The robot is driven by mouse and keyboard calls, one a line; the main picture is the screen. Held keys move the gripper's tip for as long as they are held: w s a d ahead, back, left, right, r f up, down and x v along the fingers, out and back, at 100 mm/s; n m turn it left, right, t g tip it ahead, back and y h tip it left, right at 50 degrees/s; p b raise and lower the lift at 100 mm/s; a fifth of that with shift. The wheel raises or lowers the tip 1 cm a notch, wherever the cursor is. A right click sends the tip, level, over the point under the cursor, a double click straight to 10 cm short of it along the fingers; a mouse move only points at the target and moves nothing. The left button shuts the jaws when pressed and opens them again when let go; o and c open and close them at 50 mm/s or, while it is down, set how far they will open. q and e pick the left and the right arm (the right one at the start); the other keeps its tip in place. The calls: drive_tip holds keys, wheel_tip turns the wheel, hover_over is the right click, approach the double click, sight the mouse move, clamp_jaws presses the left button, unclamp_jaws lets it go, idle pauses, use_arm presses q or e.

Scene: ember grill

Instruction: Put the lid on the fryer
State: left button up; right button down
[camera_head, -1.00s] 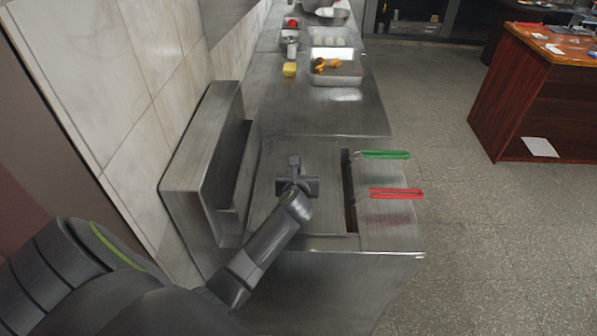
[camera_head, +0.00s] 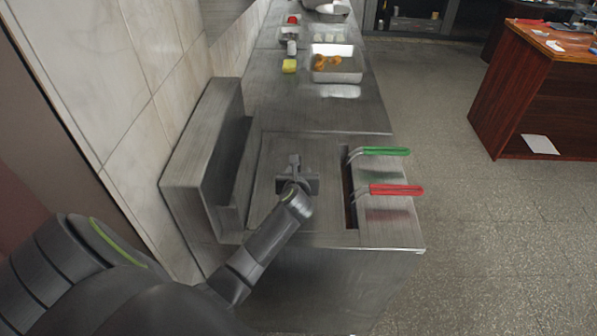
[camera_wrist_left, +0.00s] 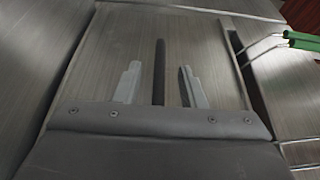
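The fryer (camera_head: 388,234) is a steel unit with a flat steel lid (camera_head: 270,160) lying over most of its top. A dark open slot shows along the lid's right edge. My left gripper (camera_head: 294,160) is over the middle of the lid. In the left wrist view my left gripper (camera_wrist_left: 160,88) is open, with one finger on each side of a dark bar handle (camera_wrist_left: 159,66) on the lid (camera_wrist_left: 105,55). Gaps show between the handle and both fingers. My right gripper is not in view.
A green basket handle (camera_head: 385,151) and a red one (camera_head: 396,190) stick out right of the slot. A raised steel box (camera_head: 188,165) stands along the left. Behind are a food tray (camera_head: 345,76) and a yellow block (camera_head: 289,66).

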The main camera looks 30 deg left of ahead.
use_arm(q)
drive_tip(key=shift+f, duration=0.15)
drive_tip(key=shift+s+d+r+p, duration=0.25)
drive_tip(key=shift+s+r+p, duration=0.2)
drive_tip(key=shift+p, duration=0.25)
drive_tip(key=p+v, duration=0.8)
drive_tip(key=v, duration=0.2)
drive_tip(key=shift+r, duration=0.1)
drive_tip(key=v, duration=0.6)
drive_tip(key=shift+p, duration=0.35)
